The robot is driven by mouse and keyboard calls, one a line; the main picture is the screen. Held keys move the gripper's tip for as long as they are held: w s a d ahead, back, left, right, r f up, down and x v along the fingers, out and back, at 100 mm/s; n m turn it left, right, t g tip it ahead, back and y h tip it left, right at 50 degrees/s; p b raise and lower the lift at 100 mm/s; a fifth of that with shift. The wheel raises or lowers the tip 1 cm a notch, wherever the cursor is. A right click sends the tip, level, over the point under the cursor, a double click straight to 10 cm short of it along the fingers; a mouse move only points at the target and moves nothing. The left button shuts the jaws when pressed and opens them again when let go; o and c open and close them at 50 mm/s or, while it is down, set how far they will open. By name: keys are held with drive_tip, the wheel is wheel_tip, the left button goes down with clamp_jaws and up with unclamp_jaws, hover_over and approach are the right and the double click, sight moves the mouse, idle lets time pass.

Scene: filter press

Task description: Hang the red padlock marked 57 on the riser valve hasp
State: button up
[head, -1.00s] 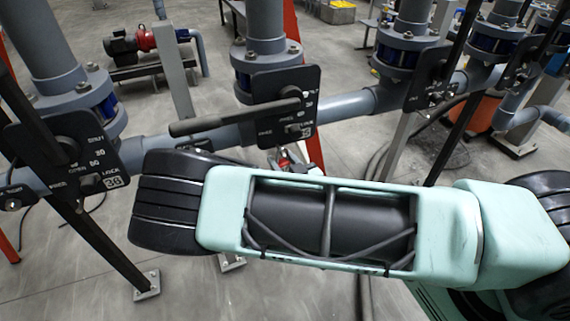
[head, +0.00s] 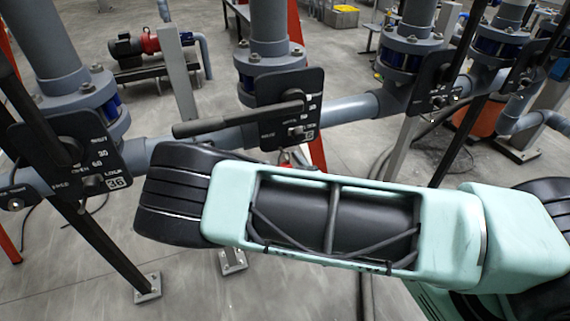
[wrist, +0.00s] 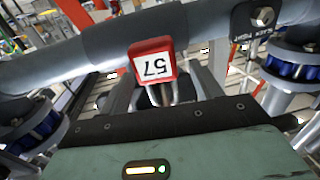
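The red padlock (wrist: 153,62) hangs in the middle of the wrist view, its white label with 57 upside down. Its metal shackle points towards my gripper's palm. My gripper (wrist: 160,88) appears shut on the padlock; the finger contact is not clear. In the head view my arm hides the gripper, and only a small red and metal bit (head: 288,158) shows above the arm, just under the middle valve. That valve has a black plate (head: 290,100) with a lever and a small lock fitting (head: 298,130), apart from the red bit. I cannot tell which valve is the riser valve.
A grey horizontal pipe (head: 355,107) crosses behind my arm and shows close ahead in the wrist view (wrist: 130,40). Another valve plate marked 36 (head: 75,155) stands at left, with more valves at right. A red pump (head: 145,43) is far behind. Floor shows below.

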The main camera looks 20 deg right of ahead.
drive_tip(key=s+d+p, duration=0.1)
drive_tip(key=s+d, duration=0.1)
drive_tip(key=s, duration=1.5)
drive_tip(key=shift+s+p, duration=0.15)
drive_tip(key=shift+p, duration=0.25)
